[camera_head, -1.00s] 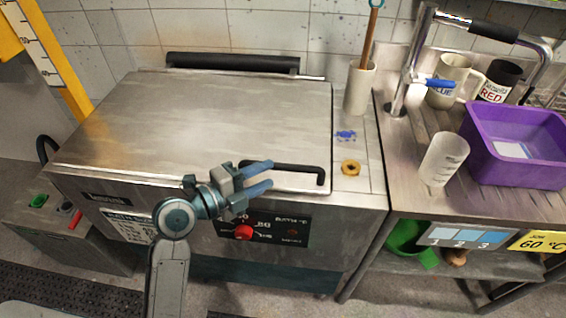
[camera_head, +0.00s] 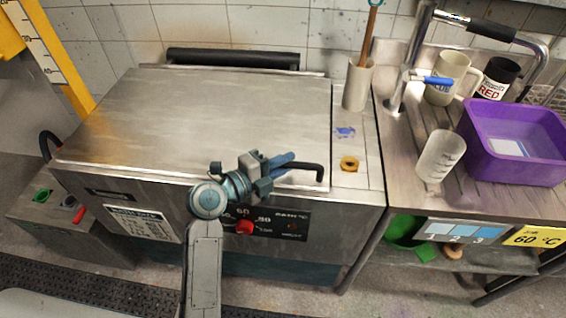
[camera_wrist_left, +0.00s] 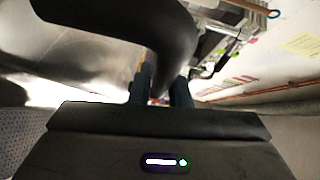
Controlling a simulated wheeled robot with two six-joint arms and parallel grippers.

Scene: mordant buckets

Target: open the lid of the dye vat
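The dye vat (camera_head: 150,190) is a steel box with a flat lid (camera_head: 210,115), which lies closed on top. A black bar handle (camera_head: 319,172) sits at the lid's front right edge. My left gripper (camera_head: 288,164) is at the left part of this handle, its blue fingers close together on it. In the left wrist view the dark handle (camera_wrist_left: 165,40) runs large in front of the camera and down between the two fingers (camera_wrist_left: 163,90). The exact contact is partly hidden. My right gripper is not in view.
A red knob (camera_head: 245,227) is on the vat's front below my gripper. A yellow ring (camera_head: 349,164) and a holder (camera_head: 358,88) with a wooden stick stand right of the lid. A purple basin (camera_head: 515,150) and a white beaker (camera_head: 440,157) are on the sink counter.

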